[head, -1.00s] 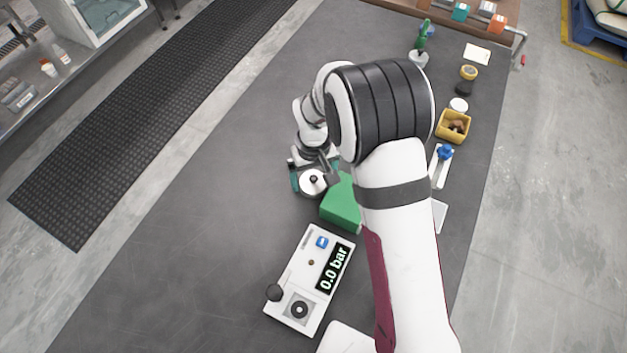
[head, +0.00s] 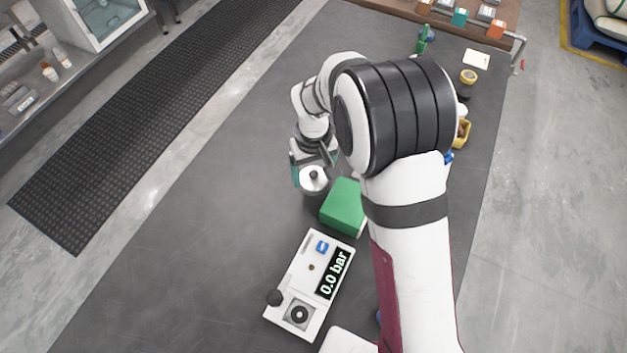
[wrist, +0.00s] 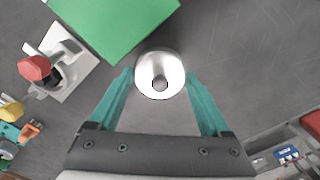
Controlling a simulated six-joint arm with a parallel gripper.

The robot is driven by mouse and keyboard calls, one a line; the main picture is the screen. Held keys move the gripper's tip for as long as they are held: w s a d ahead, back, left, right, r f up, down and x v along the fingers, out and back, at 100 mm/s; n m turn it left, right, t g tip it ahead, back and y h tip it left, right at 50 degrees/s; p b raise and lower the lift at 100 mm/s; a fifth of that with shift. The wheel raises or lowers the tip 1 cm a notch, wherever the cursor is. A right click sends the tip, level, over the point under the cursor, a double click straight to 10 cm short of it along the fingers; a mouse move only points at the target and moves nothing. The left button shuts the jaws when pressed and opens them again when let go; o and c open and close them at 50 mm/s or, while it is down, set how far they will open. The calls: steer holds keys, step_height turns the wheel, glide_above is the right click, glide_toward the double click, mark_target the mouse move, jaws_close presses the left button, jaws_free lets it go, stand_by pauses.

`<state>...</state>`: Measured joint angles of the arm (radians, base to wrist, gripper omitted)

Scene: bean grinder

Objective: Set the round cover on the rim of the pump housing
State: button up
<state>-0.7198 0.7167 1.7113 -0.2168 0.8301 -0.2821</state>
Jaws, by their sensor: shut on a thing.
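The round cover (head: 312,180) is a pale disc with a small dark-topped knob, held over the dark table left of the green block. My gripper (head: 314,165) has its teal fingers on both sides of it. In the wrist view, the cover (wrist: 147,86) sits between the fingertips of my gripper (wrist: 159,76), knob facing the camera.
The green block (head: 342,205) lies between the cover and the white unit. The table's left side is clear.

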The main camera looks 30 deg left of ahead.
mark_target(314, 173)
step_height(314, 173, up, 6)
steer(key=shift+r, duration=0.1)
steer(key=w+d+r+m, duration=0.1)
steer(key=d+r+m, duration=0.2)
steer(key=d+r, duration=0.45)
steer(key=w+d+r+m, duration=0.1)
steer(key=d+r+m, duration=0.25)
steer(key=d, duration=0.75)
steer(key=d+r+m, duration=0.3)
steer(key=d+r, duration=0.4)
steer(key=d, duration=0.3)
steer(key=w+a+f+n, duration=0.1)
steer(key=w+a+f, duration=0.3)
steer(key=a+f, duration=0.1)
steer(key=w+a+f+n, duration=0.2)
steer(key=w+a+f, duration=0.2)
steer(key=a+f, duration=0.2)
steer(key=w+a+f+n, duration=0.2)
steer(key=w+a+f, duration=0.2)
steer(key=a+f, duration=0.2)
steer(key=shift+w+a+f, duration=0.2)
steer(key=shift+w+a, duration=0.05)
steer(key=shift+a, duration=0.25)
steer(key=shift+f, duration=3.1)
steer(key=shift+f, duration=0.6)
steer(key=o, duration=1.4)
